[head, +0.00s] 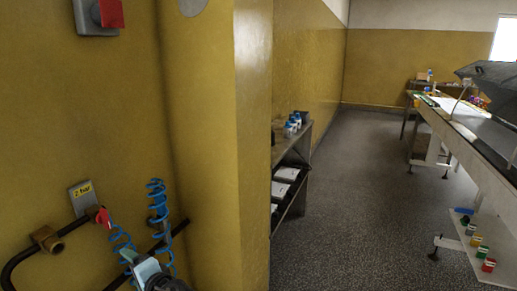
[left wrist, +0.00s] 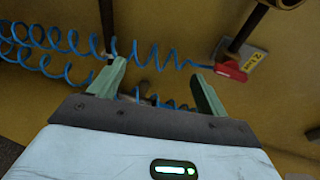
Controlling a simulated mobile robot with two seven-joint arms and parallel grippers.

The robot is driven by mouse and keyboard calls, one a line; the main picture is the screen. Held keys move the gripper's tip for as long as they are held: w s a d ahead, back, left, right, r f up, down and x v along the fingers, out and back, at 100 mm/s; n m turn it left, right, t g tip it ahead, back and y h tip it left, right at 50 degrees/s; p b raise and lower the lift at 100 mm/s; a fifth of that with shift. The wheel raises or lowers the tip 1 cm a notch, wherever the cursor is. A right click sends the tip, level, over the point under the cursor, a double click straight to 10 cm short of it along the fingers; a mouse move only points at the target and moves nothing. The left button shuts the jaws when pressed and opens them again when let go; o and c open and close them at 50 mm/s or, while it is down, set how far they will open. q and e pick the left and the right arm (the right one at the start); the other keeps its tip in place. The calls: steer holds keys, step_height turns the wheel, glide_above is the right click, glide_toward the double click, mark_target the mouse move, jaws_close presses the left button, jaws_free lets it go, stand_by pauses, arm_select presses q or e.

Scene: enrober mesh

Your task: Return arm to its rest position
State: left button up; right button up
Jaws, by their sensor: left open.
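My left gripper (left wrist: 158,82) shows in the left wrist view with its two pale green fingers spread apart and nothing between them. Beyond the fingers are a blue coiled air hose (left wrist: 75,40) and a red valve handle (left wrist: 231,71) next to a yellow label. In the head view, part of my left arm and gripper (head: 147,268) shows at the bottom edge, below the red handle (head: 103,217) and close to the blue coiled hose (head: 158,205). From these views I cannot tell whether it touches the hose. My right gripper is in neither view.
A yellow wall with a dark pipe (head: 18,262) and a red switch (head: 110,13) is close on the left. A shelf (head: 292,160) with bottles stands past the wall corner. A long machine (head: 470,150) is at right. The floor (head: 350,210) between is clear.

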arm_select(q)
steer(key=s+d+f+h+p, duration=0.1)
steer(key=s+d+f+h, duration=0.25)
steer(key=s+f, duration=0.55)
steer(key=s+d+f+h+p, duration=0.1)
steer(key=s+d+f+h, duration=0.3)
steer(key=s+f, duration=0.55)
steer(key=s+d+f+n+h+p, duration=0.1)
steer(key=s+d+n+h, duration=0.1)
steer(key=s, duration=0.9)
steer(key=s+d+f+n+h+p, duration=0.1)
steer(key=s+h, duration=0.4)
steer(key=s, duration=0.7)
steer(key=shift+d+n, duration=0.7)
steer(key=shift+n, duration=0.2)
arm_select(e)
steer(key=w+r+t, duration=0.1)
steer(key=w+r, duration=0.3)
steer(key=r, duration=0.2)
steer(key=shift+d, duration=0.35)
arm_select(q)
steer(key=shift+h, duration=0.25)
